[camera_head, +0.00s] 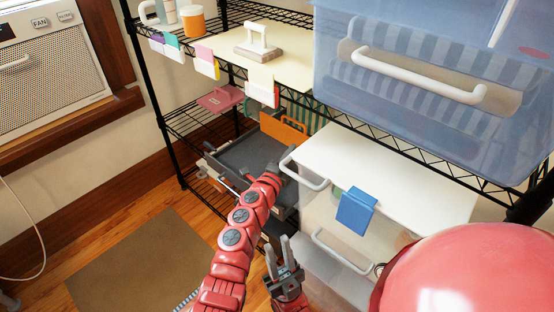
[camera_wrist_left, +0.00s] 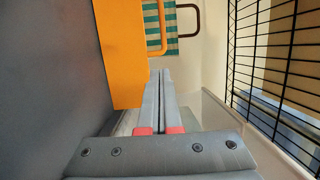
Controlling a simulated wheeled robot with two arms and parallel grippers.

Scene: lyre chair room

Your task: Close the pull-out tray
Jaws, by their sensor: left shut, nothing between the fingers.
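The pull-out tray, dark grey and shallow, shows in the head view (camera_head: 240,155) on the lower part of the wire rack, sticking out past the shelf front. My left arm reaches over its right front side, and its hand is largely hidden there. A broad grey surface fills the left side there, perhaps the tray. My right gripper (camera_head: 279,246) is lower, in front of the rack, with its fingers apart and empty.
A white lidded bin (camera_head: 390,170) with handles and a blue tag (camera_head: 356,211) stands right of the tray. A large clear blue bin (camera_head: 430,80) sits above. Floor with a brown mat (camera_head: 140,265) is clear at left.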

